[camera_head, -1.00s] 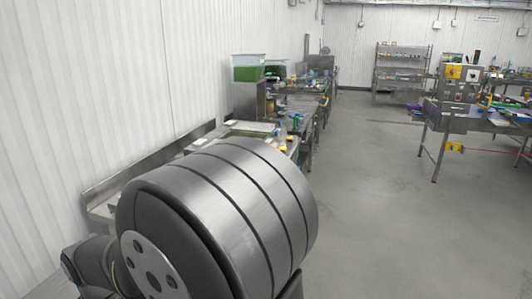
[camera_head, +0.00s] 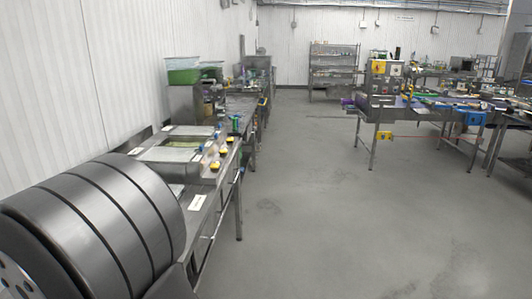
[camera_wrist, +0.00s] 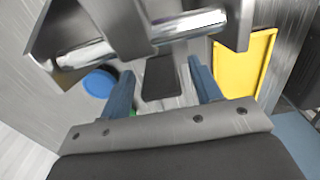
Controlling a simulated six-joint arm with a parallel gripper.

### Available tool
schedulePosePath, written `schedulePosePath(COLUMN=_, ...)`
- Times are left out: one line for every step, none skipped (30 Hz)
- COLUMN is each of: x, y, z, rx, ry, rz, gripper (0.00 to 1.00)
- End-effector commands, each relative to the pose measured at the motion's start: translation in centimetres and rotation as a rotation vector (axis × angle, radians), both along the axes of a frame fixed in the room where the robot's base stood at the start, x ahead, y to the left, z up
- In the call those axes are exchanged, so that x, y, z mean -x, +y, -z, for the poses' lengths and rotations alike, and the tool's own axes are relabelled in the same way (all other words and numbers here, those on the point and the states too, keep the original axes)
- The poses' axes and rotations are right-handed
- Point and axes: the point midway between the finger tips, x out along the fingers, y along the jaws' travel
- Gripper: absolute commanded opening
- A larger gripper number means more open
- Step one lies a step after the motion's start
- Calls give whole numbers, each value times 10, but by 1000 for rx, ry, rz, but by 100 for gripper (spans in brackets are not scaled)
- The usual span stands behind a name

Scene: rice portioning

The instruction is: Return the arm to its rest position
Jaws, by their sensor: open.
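Past the fingers are blurred metal parts, a yellow panel or tray (camera_wrist: 243,62) at the right and a round blue thing (camera_wrist: 98,82) at the left. A small green patch shows beside the left finger. In the head view a large grey cylindrical link of my arm fills the lower left, and my gripper is out of sight there.
A steel bench line (camera_head: 205,165) with yellow-topped items runs along the left wall, with green bins (camera_head: 183,70) farther back. Worktables (camera_head: 385,105) stand at the right and a shelf rack (camera_head: 333,65) at the back. The grey floor (camera_head: 310,190) between is clear.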

Motion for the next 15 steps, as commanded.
schedulePosePath(x=-1, y=0, z=-5, rx=-2, ry=-1, rz=0, gripper=58)
schedulePosePath(x=-1, y=1, z=-8, rx=-3, ry=-1, rz=0, gripper=58)
schedulePosePath(x=-1, y=1, z=-14, rx=-5, ry=-2, rz=0, gripper=58)
schedulePosePath(x=-1, y=1, z=-19, rx=-5, ry=-2, rz=0, gripper=58)
schedulePosePath(x=-1, y=1, z=-24, rx=-6, ry=-2, rz=0, gripper=58)
schedulePosePath(x=-1, y=1, z=-32, rx=-6, ry=-2, rz=0, gripper=58)
schedulePosePath(x=-1, y=1, z=-38, rx=-7, ry=-2, rz=0, gripper=58)
schedulePosePath(x=-1, y=1, z=-44, rx=-6, ry=-2, rz=0, gripper=58)
schedulePosePath(x=-1, y=1, z=-52, rx=-7, ry=-2, rz=0, gripper=58)
schedulePosePath(x=-1, y=1, z=-58, rx=-6, ry=-2, rz=0, gripper=58)
schedulePosePath(x=-1, y=1, z=-64, rx=-7, ry=-3, rz=0, gripper=58)
schedulePosePath(x=-1, y=1, z=-72, rx=-6, ry=-2, rz=0, gripper=58)
schedulePosePath(x=-1, y=1, z=-78, rx=-7, ry=-3, rz=0, gripper=58)
schedulePosePath(x=-1, y=1, z=-84, rx=-6, ry=-3, rz=0, gripper=58)
schedulePosePath(x=-1, y=1, z=-92, rx=-6, ry=-3, rz=0, gripper=58)
